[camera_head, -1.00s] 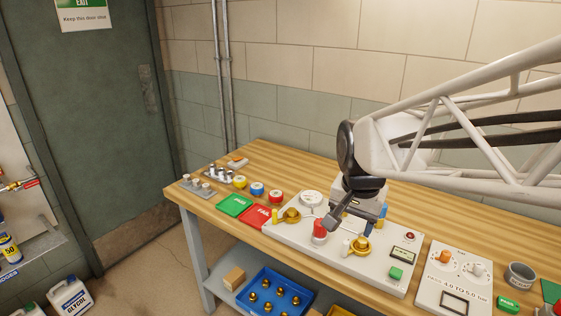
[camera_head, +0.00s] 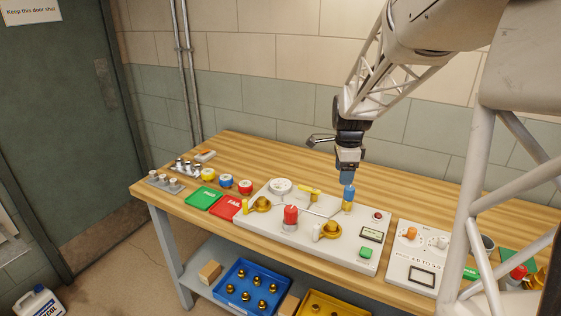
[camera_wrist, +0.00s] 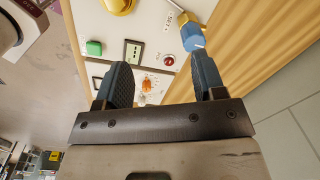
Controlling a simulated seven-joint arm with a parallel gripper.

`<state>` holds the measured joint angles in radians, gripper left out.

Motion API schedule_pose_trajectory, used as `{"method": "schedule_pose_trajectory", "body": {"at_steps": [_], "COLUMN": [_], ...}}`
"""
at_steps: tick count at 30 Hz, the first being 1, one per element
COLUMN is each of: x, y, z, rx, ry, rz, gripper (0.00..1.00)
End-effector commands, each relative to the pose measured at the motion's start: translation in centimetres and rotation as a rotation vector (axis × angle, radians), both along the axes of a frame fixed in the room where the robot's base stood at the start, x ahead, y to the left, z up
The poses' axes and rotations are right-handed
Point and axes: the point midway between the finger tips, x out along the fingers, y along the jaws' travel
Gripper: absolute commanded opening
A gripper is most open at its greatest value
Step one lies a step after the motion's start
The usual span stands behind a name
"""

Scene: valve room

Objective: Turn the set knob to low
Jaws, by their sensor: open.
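The right-hand panel (camera_head: 399,262) carries an orange knob (camera_head: 411,233) and a white knob (camera_head: 442,242), each on a dial. In the wrist view the orange knob (camera_wrist: 147,84) shows between the fingers, farther off. My gripper (camera_wrist: 162,64) is open and empty. In the head view my gripper (camera_head: 348,170) hangs over the back of the larger panel, left of both knobs. The blue-capped brass fitting (camera_head: 348,195) is just below it; contact cannot be told.
The larger panel (camera_head: 340,255) bears a red knob (camera_head: 291,214), brass valves, a green button (camera_head: 365,252) and a small display (camera_head: 371,234). Green and red mats lie left. A blue tray (camera_head: 226,299) of brass parts is below. The wooden bench behind the panels is clear.

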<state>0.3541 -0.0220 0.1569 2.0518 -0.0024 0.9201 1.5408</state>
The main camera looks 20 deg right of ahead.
Motion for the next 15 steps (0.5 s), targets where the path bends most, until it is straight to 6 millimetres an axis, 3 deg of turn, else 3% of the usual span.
{"method": "schedule_pose_trajectory", "body": {"at_steps": [6, 15], "x": [2.5, 3.6], "y": [-3.7, -5.4], "z": [-2.2, -3.2], "rx": [0.013, 0.017], "ry": [0.019, 0.026], "rz": [-0.208, -0.308], "gripper": [0.63, 0.63]}}
